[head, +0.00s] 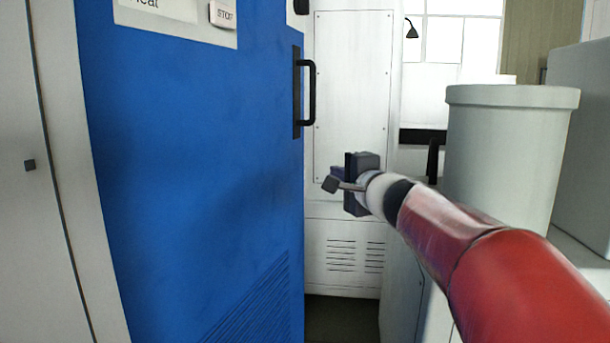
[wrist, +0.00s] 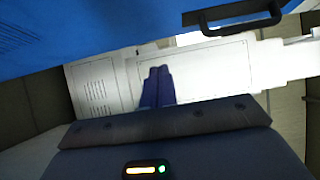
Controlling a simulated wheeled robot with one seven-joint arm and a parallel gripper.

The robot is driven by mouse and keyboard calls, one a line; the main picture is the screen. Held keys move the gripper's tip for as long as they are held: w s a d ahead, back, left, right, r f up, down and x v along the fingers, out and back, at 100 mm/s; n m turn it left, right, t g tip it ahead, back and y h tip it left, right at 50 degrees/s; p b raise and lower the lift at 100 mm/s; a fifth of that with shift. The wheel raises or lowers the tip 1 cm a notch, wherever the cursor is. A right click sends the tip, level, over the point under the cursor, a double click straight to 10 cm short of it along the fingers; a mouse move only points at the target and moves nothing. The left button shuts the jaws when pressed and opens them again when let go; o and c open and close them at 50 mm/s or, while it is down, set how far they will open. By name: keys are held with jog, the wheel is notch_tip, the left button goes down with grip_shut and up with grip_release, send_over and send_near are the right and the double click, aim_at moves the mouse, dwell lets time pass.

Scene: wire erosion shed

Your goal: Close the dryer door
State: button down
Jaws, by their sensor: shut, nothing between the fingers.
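The blue door (head: 195,170) fills the left half of the head view. A black bar handle (head: 311,92) is fixed upright near its right edge. In the wrist view the door (wrist: 100,30) runs along the top, and the handle (wrist: 240,17) is at the upper right. My gripper (head: 332,185) is to the right of the door's edge and lower than the handle in the head view. In the wrist view its fingers (wrist: 158,72) are together and empty, apart from the handle. I cannot tell how far the door stands from its frame.
A white cabinet (head: 350,90) with louvres stands behind the gripper. A pale round drum (head: 508,150) stands at the right, beside a grey box (head: 585,130). A grey-white panel (head: 30,200) is at the far left. A narrow strip of dark floor (head: 340,318) shows below.

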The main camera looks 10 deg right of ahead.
jog(key=p, duration=0.2)
send_near(296, 159)
jog(key=w+d, duration=0.2)
jog(key=w, duration=0.1)
jog(key=shift+w+a, duration=1.2)
jog(key=shift+a, duration=0.05)
jog(key=shift+w+a, duration=0.25)
jog(key=shift+a, duration=0.15)
